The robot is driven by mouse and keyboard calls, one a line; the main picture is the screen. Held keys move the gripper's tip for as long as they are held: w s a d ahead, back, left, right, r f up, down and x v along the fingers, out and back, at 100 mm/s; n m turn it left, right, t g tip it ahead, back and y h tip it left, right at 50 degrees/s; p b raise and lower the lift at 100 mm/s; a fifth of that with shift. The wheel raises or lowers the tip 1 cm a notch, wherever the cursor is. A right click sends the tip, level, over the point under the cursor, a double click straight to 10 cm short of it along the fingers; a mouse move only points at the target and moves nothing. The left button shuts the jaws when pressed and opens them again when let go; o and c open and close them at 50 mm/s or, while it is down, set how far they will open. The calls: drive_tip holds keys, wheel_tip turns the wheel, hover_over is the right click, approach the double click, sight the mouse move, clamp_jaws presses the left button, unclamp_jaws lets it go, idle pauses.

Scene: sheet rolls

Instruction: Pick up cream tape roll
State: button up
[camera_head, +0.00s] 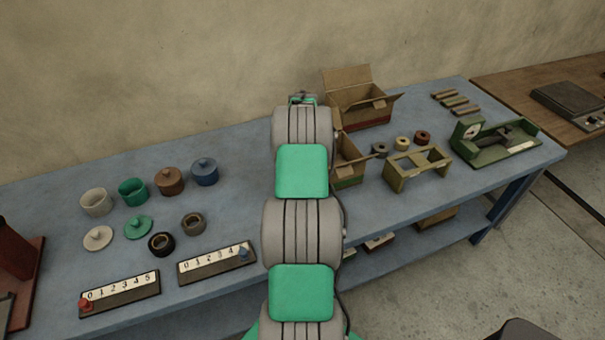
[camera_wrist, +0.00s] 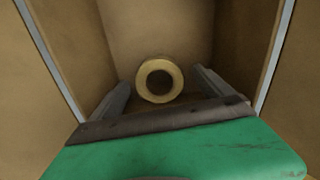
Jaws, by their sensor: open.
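A cream tape roll (camera_wrist: 176,82) shows in the wrist view, its round hole facing the camera, inside a cardboard box (camera_wrist: 60,50). My gripper (camera_wrist: 160,78) is open, its two dark fingers reaching into the box to the left and right of the roll. I cannot tell how far the fingertips are above it, and no grip on it shows. In the head view my arm hides the gripper and this roll. A cream roll (camera_head: 402,141) also stands on the blue table there, between a grey-green roll (camera_head: 380,149) and a red-brown roll (camera_head: 422,136).
Box walls stand close on both sides of my gripper. In the head view, an open box (camera_head: 358,121) stands at the back and a smaller one (camera_head: 348,171) beside my arm. A wooden stand (camera_head: 394,180) and a green scale (camera_head: 507,146) are right; pots (camera_head: 132,192) are left.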

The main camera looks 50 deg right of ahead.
drive_tip(key=shift+f, duration=0.45)
drive_tip(key=shift+c, duration=0.5)
clamp_jaws()
